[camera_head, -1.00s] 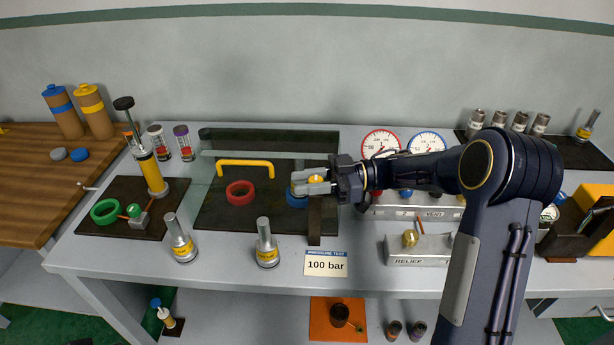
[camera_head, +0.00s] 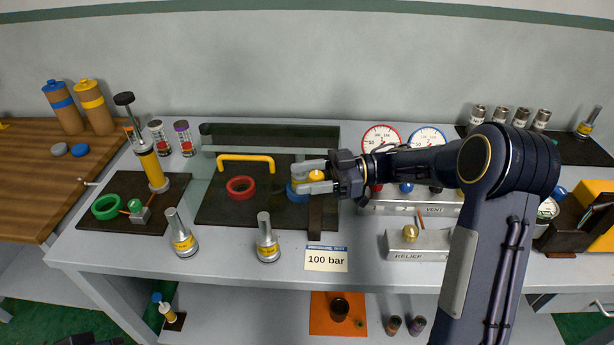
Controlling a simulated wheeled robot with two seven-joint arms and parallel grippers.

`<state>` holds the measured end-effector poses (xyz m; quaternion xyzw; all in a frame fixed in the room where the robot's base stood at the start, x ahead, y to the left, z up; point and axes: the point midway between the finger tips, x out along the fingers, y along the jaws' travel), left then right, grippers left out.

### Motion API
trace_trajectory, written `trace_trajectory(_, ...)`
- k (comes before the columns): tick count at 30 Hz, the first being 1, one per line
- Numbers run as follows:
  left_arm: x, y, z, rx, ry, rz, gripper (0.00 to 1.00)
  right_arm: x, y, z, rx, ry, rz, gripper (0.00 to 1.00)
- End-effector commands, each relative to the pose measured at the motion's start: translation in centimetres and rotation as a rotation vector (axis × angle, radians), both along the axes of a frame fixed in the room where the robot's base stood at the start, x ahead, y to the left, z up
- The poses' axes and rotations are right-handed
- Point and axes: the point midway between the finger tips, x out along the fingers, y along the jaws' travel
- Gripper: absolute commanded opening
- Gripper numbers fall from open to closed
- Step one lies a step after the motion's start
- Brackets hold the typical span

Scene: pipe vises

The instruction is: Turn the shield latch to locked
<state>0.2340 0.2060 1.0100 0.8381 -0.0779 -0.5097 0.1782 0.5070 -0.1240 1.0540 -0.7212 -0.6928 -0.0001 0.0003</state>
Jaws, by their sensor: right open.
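The clear shield (camera_head: 203,165) with a yellow bar handle (camera_head: 245,159) stands over a dark mat on the bench. A small yellow piece (camera_head: 316,176), which looks like the shield latch, is at the shield's right side, above a dark upright post (camera_head: 315,217). My right gripper (camera_head: 307,179) reaches in from the right with its two fingers apart, one on the far side and one on the near side of the yellow piece. I cannot tell whether they touch it. The fingers partly hide the latch and a blue ring (camera_head: 296,196).
A red ring (camera_head: 241,187) lies on the mat. Steel-topped fittings (camera_head: 268,240) (camera_head: 181,236) stand in front, beside a "100 bar" card (camera_head: 326,259). Two gauges (camera_head: 381,141) (camera_head: 427,139) and the vent block (camera_head: 440,209) stand behind and below my right arm. A hand pump (camera_head: 150,165) is at left.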

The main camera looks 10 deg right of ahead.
Motion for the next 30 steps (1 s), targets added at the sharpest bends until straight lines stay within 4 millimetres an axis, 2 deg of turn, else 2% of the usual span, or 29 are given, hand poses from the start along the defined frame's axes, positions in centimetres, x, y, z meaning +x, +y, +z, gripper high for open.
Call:
trace_trajectory(15, 0.0, 0.0, -1.1, 0.0, 0.0, 0.0, 0.0, -0.2, -7.1, -0.1, -0.001, -0.001, -0.003, 0.5)
trace_trajectory(20, 0.0, 0.0, -1.2, 0.0, 0.0, 0.0, 0.0, -0.3, -7.8, 0.0, 0.0, 0.0, 0.0, 0.5)
trace_trajectory(30, 0.0, 0.0, -1.1, 0.0, 0.0, 0.0, 0.0, -0.3, -7.7, 0.0, 0.0, 0.0, 0.0, 0.5)
